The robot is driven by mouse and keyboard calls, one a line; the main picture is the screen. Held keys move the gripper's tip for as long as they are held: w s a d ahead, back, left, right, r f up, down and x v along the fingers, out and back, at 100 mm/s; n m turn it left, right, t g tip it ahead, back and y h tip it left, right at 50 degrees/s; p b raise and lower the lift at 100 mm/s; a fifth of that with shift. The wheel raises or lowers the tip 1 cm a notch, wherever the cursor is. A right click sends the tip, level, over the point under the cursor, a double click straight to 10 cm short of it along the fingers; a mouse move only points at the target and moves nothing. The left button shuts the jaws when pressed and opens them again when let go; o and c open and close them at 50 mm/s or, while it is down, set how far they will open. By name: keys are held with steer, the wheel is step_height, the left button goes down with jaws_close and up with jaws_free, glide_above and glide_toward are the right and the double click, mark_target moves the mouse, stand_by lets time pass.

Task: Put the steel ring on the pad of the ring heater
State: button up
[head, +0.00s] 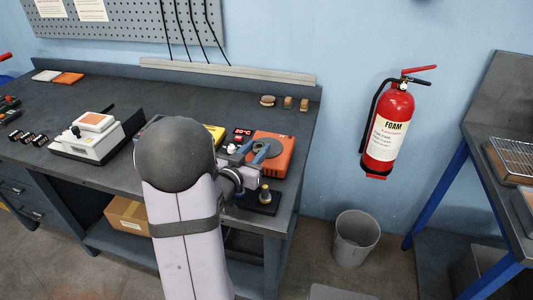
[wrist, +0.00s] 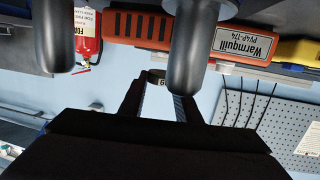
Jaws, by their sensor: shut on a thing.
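The ring heater is an orange box (head: 285,160) near the right end of the bench, with a round dark pad on top. It shows upside down in the wrist view (wrist: 130,26), with a white "Warmquill" label. The ring is hidden in the head view.
A dark base with a short post (head: 264,196) stands in front of the heater. A white device (head: 90,138) stands further left. Small pieces (head: 287,102) lie at the back right.

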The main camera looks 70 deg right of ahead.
steer(key=s+d+r+b, duration=0.35)
steer(key=s+r, duration=0.25)
steer(key=s, duration=0.3)
steer(key=s+d+r+b, duration=0.2)
steer(key=s+d+r, duration=0.25)
steer(key=s, duration=0.55)
steer(key=w+r+n+t+y, duration=0.1)
steer(key=w+r+n+t, duration=0.4)
steer(key=w+t, duration=0.5)
steer(key=w+a+f+n+t+y, duration=0.2)
steer(key=w+f+n, duration=0.2)
steer(key=w+f, duration=0.2)
step_height(320, 180, down, 2)
steer(key=shift+w+a+n+t+y+b, duration=0.15)
steer(key=shift+w+n+t+y+b, duration=0.15)
steer(key=shift+w, duration=0.05)
steer(key=shift+f+b, duration=0.8)
steer(key=shift+f, duration=4.15)
